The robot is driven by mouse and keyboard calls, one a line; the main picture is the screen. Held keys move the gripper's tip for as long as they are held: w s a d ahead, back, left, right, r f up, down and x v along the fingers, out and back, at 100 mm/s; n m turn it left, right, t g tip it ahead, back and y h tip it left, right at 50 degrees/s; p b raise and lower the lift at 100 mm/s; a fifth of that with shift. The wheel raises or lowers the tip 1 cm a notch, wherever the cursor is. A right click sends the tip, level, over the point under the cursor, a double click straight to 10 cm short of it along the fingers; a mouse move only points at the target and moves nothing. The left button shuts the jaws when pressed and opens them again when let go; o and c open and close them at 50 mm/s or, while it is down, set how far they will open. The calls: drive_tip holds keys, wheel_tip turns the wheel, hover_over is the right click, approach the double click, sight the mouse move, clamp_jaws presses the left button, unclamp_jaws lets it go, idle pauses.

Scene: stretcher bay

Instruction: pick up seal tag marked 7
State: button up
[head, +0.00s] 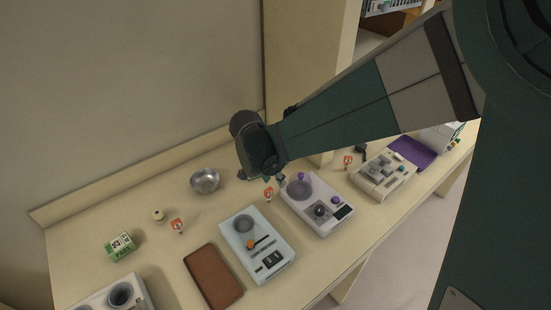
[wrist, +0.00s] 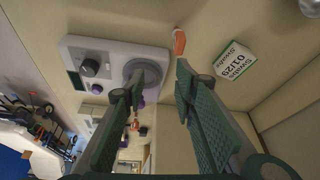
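Small orange-red and white tags stand on the counter in the head view: one at the left (head: 177,226), one between two devices (head: 268,194), and one farther right (head: 348,161). I cannot read a 7 on any of them. My gripper (head: 266,168) is over the counter's back part, close above the middle tag. In the wrist view my gripper (wrist: 160,75) is open, with nothing between its fingers. An orange tag (wrist: 179,40) lies just beyond the right fingertip, and another orange tag (wrist: 135,122) shows near the left finger.
A device with purple knobs (head: 328,205), a pale blue device (head: 245,232), a brown pad (head: 214,276), a metal bowl (head: 205,180) and a green-white box (head: 120,246) stand on the counter. A swabs box (wrist: 235,61) shows in the wrist view. A wall runs behind.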

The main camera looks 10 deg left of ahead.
drive_tip(key=m+p, duration=0.1)
hover_over(268, 189)
drive_tip(key=s+a, duration=0.2)
wheel_tip(268, 189, down, 2)
drive_tip(key=f, duration=0.1)
drive_tip(key=shift+r, duration=0.2)
drive_tip(key=shift+d+f, duration=0.1)
drive_tip(key=shift+w+d+f+h, duration=0.15)
drive_tip(key=shift+f, duration=0.4)
drive_tip(key=shift+w+d+f+h, duration=0.15)
drive_tip(key=shift+f, duration=0.4)
drive_tip(key=shift+p+x, duration=0.4)
drive_tip(key=shift+x, duration=2.2)
drive_tip(key=c, duration=0.8)
